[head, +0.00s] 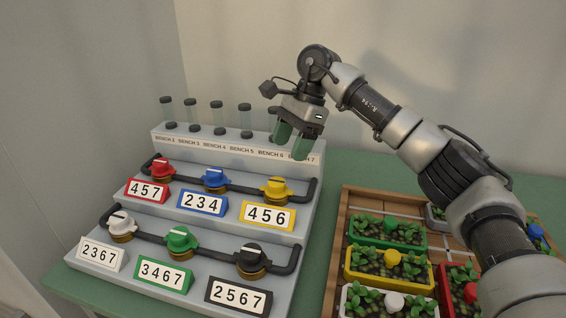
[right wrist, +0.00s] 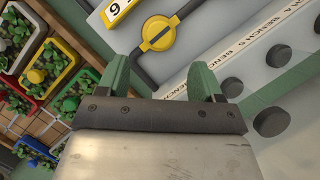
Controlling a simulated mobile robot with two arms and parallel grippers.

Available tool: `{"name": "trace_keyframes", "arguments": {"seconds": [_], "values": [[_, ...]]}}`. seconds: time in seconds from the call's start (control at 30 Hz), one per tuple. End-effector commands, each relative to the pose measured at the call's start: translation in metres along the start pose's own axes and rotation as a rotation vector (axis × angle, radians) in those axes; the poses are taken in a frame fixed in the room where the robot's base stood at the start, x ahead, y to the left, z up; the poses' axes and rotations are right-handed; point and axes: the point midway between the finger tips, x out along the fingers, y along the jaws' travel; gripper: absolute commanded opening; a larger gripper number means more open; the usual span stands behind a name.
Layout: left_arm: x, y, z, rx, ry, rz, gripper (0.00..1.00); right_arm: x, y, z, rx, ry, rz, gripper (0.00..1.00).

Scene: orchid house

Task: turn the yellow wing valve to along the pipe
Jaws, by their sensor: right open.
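The yellow wing valve (head: 275,188) sits on the dark upper pipe (head: 243,189), at the right of the upper row, behind the yellow 456 plate (head: 267,215). In the right wrist view the round yellow valve (right wrist: 158,34) shows beyond the fingertips. A thin line across its face lies roughly in line with the pipe there; I cannot tell the wing's exact angle. My right gripper (head: 292,142) is open and empty, with green fingers, above and behind the valve near the bench labels. In its wrist view the fingers (right wrist: 161,78) are wide apart. My left gripper is not in view.
Red (head: 161,169) and blue (head: 214,179) valves share the upper pipe; white, green (head: 181,240) and black ones sit on the lower pipe. Capped tubes (head: 217,115) stand in the back row. A wooden crate (head: 341,225) of planters is at right.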

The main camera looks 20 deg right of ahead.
Motion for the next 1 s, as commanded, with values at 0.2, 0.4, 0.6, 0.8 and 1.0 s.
{"name": "trace_keyframes", "arguments": {"seconds": [0.2, 0.4, 0.6, 0.8, 1.0], "values": [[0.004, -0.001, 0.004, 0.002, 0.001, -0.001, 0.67, -0.024, 0.0, 0.0, 0.0, 0.0, 0.001, 0.66], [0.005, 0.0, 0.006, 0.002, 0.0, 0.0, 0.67, -0.027, 0.0, 0.0, -0.001, 0.0, 0.002, 0.66], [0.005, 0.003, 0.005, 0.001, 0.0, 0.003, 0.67, -0.027, 0.0, 0.0, -0.001, 0.0, 0.001, 0.66], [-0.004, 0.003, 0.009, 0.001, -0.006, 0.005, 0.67, -0.035, 0.0, 0.004, -0.001, 0.0, 0.001, 0.66], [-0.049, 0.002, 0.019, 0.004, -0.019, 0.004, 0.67, -0.089, 0.0, 0.026, -0.001, 0.0, 0.0, 0.66]]}}
